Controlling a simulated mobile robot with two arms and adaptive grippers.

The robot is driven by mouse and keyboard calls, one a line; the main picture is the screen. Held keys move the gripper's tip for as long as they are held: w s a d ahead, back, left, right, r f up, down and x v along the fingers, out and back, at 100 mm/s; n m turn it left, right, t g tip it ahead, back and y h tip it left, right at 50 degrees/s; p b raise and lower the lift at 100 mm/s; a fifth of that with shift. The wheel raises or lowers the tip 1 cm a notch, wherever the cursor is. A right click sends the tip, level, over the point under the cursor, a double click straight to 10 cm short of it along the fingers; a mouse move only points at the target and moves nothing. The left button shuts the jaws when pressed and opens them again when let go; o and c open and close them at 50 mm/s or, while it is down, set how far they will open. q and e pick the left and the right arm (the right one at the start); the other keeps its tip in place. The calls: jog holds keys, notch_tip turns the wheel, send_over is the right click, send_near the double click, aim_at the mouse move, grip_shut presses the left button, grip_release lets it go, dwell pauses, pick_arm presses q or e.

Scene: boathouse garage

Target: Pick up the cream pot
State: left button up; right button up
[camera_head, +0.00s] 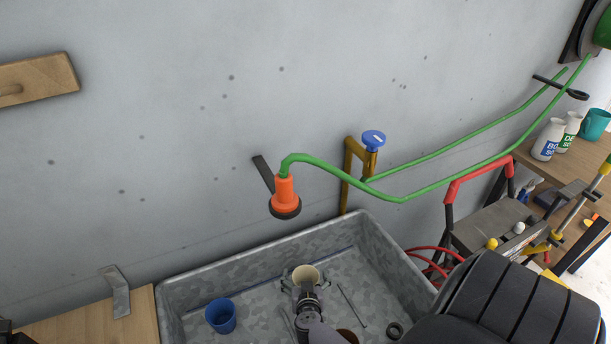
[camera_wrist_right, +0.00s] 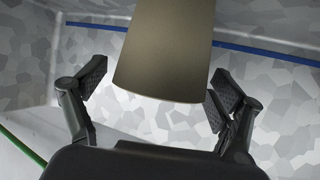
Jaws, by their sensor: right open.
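The cream pot (camera_head: 306,273) stands in the grey metal trough, close to its back wall. My right gripper (camera_head: 304,288) reaches down into the trough at the pot. In the right wrist view the pot (camera_wrist_right: 165,45) looks olive-brown in shade and lies between the two spread fingers of my right gripper (camera_wrist_right: 160,82). A gap shows on the left side; the right finger is close to the pot's lower edge, and I cannot tell whether it touches. My left gripper does not show.
The grey trough (camera_head: 250,266) also holds a blue cup (camera_head: 221,315), a thin rod (camera_head: 351,305), a dark ring (camera_head: 394,330) and a brown round thing (camera_head: 348,335). An orange nozzle (camera_head: 284,192) on a green hose hangs above the back rim.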

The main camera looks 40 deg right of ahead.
jog(key=shift+s+r, duration=0.1)
jog(key=shift+c, duration=0.8)
jog(key=c, duration=1.2)
jog(key=shift+o, duration=0.2)
jog(key=shift+r, duration=0.1)
